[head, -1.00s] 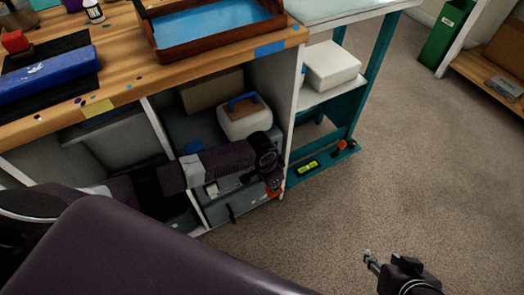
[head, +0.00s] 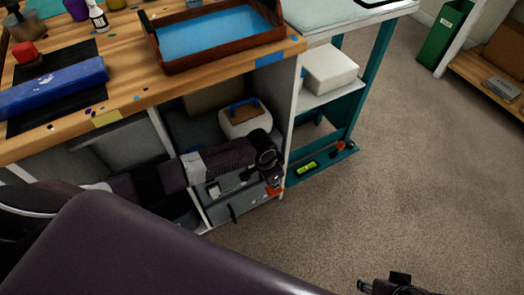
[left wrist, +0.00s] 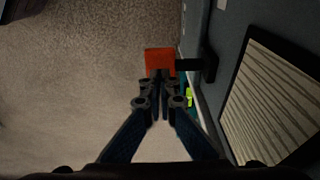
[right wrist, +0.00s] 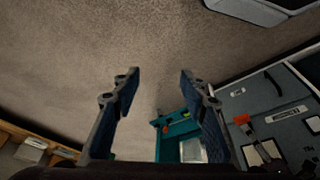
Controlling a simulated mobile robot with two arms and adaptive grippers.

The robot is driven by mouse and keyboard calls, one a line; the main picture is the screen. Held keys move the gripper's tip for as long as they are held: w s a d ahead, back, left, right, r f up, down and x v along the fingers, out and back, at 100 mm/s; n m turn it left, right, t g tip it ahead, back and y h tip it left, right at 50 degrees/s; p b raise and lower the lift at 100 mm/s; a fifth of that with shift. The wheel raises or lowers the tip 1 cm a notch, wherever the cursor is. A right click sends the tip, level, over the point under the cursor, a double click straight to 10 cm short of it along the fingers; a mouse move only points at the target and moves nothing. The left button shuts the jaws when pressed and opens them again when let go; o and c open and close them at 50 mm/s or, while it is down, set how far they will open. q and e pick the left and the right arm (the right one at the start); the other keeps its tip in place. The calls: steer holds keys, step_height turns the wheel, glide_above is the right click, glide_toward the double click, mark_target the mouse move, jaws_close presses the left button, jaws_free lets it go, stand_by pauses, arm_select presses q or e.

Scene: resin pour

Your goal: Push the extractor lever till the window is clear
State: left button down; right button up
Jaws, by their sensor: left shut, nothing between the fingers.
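The extractor lever has an orange end (left wrist: 160,58) on a dark arm, at the side of a grey unit (right wrist: 262,110) under the workbench. The orange end also shows in the head view (head: 274,191), just below my left gripper (head: 271,172). In the left wrist view my left gripper (left wrist: 160,82) is shut and empty, its tips overlapping the lower edge of the orange end. I cannot tell whether they touch. A dark-framed window (left wrist: 272,105) shows pale stripes. My right gripper (right wrist: 160,82) is open and empty over the carpet; the head view cuts it off.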

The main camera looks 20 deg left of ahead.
steer(key=shift+f, duration=0.1)
arm_select(q)
steer(key=shift+r, duration=0.1)
arm_select(e)
steer(key=shift+w, duration=0.1)
arm_select(q)
steer(key=shift+s+d+r+p, duration=0.2)
steer(key=shift+r+p, duration=0.2)
steer(key=shift+p, duration=0.15)
steer(key=shift+s+d+r+p, duration=0.1)
steer(key=shift+d+r+p, duration=0.1)
steer(key=shift+r+p, duration=0.3)
steer(key=shift+s+d+r+p, duration=0.15)
steer(key=shift+r+p, duration=0.1)
steer(key=shift+p, duration=0.25)
steer(key=r+p, duration=0.1)
steer(key=s+d+r+p, duration=0.1)
steer(key=p, duration=0.1)
steer(key=shift+d+r, duration=0.15)
steer(key=shift+r, duration=0.15)
arm_select(e)
steer(key=s+f, duration=0.3)
steer(key=f, duration=0.8)
steer(key=s+f+g, duration=0.1)
steer(key=s+f, duration=0.2)
steer(key=f, duration=0.7)
steer(key=shift+s+d+f, duration=0.2)
steer(key=shift+d+f, duration=0.05)
steer(key=shift+f, duration=0.1)
